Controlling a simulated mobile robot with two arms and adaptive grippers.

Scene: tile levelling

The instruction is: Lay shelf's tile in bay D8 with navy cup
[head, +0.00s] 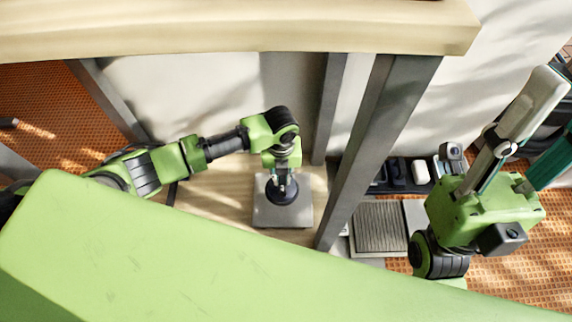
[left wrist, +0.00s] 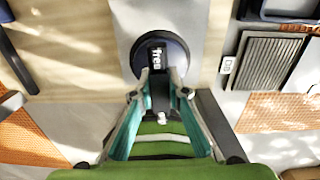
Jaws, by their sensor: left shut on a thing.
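The navy suction cup (head: 281,190) stands on a square grey tile (head: 302,214). The tile lies on the pale wooden shelf board (head: 220,200). My left gripper (head: 281,176) points down and is shut on the cup's upper part. In the left wrist view, its teal fingers (left wrist: 158,84) close on the stem of the navy cup (left wrist: 176,48), whose dark label reads "free". The grey tile (left wrist: 195,25) shows under it there. My right gripper (head: 557,112) is off to the right, its two fingers spread and empty, pointing up and right.
A wooden upper board (head: 230,30) and a grey post (head: 375,150) stand close to the left arm. Right of the post are a ribbed grey panel (head: 380,228) and a dark tray (head: 395,175) with small items. Orange patterned floor (head: 50,110) lies around.

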